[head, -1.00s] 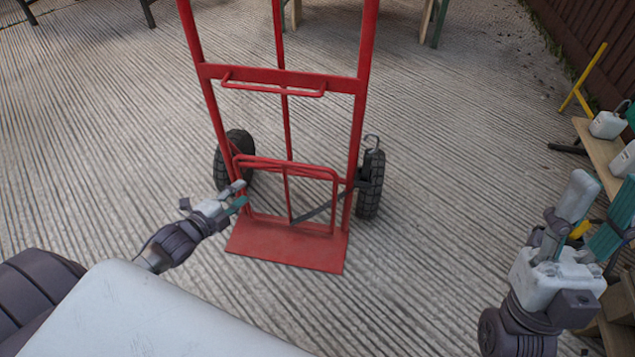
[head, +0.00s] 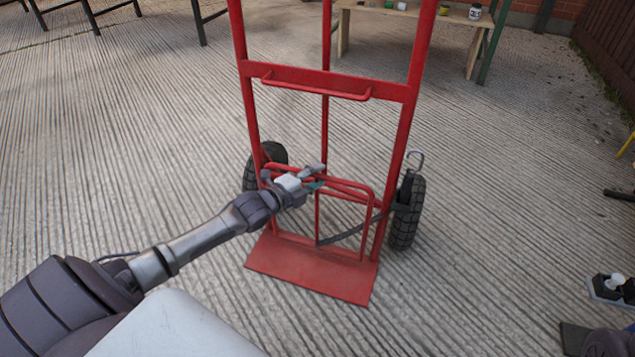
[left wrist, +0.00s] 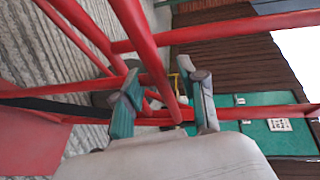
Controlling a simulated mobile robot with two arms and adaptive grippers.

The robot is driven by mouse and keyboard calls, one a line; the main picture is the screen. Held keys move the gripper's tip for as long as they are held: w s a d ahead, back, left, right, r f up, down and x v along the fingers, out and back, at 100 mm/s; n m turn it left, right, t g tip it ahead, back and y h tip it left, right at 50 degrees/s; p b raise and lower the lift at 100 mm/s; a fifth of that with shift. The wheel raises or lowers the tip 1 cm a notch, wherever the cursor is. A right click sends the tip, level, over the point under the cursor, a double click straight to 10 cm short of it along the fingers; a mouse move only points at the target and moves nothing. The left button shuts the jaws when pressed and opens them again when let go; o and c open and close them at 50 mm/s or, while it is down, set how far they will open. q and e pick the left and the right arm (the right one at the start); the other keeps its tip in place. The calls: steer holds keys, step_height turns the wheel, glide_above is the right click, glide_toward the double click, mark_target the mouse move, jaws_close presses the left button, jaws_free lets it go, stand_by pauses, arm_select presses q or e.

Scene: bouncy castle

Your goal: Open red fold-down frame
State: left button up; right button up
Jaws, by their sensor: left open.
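The red fold-down frame (head: 368,228) is a small tube loop low on the red hand truck (head: 340,80), standing above its toe plate (head: 310,272). In the head view it looks near upright; any slight tilt is hard to judge. My left gripper (head: 317,178) is at the frame's top bar and covers part of it. In the left wrist view the two fingers of my left gripper (left wrist: 166,88) are apart, with a red tube (left wrist: 143,45) passing between them. Contact cannot be told. My right gripper is not in view.
Black wheels (head: 405,215) stand either side of the truck. A dark strap (head: 345,236) runs behind the frame, and a metal hook (head: 415,158) is by the right wheel. A wooden bench (head: 400,12) is at the back.

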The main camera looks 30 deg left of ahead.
arm_select(q)
steer(key=shift+w, duration=0.45)
steer(key=shift+c, duration=0.2)
jaws_close()
